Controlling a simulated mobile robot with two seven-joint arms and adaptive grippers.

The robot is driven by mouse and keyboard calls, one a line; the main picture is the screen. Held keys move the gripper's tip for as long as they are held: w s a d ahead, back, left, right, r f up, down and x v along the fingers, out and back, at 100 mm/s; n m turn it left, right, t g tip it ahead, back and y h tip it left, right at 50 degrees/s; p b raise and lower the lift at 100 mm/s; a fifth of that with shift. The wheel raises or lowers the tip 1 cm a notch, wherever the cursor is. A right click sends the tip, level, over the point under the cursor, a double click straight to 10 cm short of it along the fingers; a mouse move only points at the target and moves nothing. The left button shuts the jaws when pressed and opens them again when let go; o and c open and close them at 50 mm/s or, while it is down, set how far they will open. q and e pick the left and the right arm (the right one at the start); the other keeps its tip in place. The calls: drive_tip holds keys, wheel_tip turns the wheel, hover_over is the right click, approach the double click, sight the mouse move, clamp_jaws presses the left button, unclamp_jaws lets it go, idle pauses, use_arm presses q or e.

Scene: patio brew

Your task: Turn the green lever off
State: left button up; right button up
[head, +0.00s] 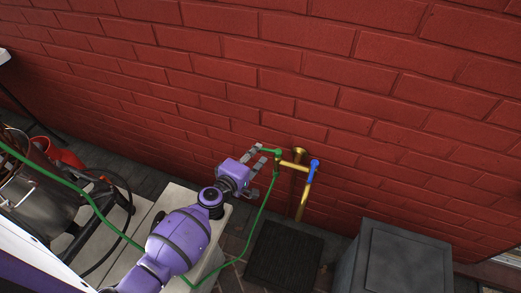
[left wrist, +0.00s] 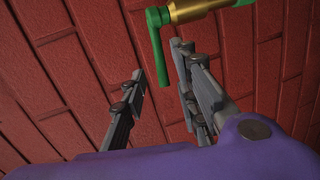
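The green lever (head: 267,150) sticks out to the left from the brass tap pipe (head: 293,166) by the brick wall. In the left wrist view the green lever (left wrist: 159,50) hangs down from the brass valve body (left wrist: 195,9), its free end between the fingers and nearer the right-hand one. My left gripper (head: 263,156) is open at the lever. In the left wrist view its two fingers (left wrist: 160,72) stand apart with a gap on the lever's left; I cannot tell whether the right finger touches it. My right gripper is not in view.
A blue lever (head: 314,166) sits on the pipe's right branch. A green hose (head: 262,208) runs down from the tap and left past my arm. A metal pot (head: 28,190) stands at the left. A grey box (head: 405,255) and dark mat (head: 284,254) lie below.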

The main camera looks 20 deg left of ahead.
use_arm(q)
drive_tip(key=shift+b+x, duration=0.3)
drive_tip(key=shift+x, duration=1.7)
clamp_jaws()
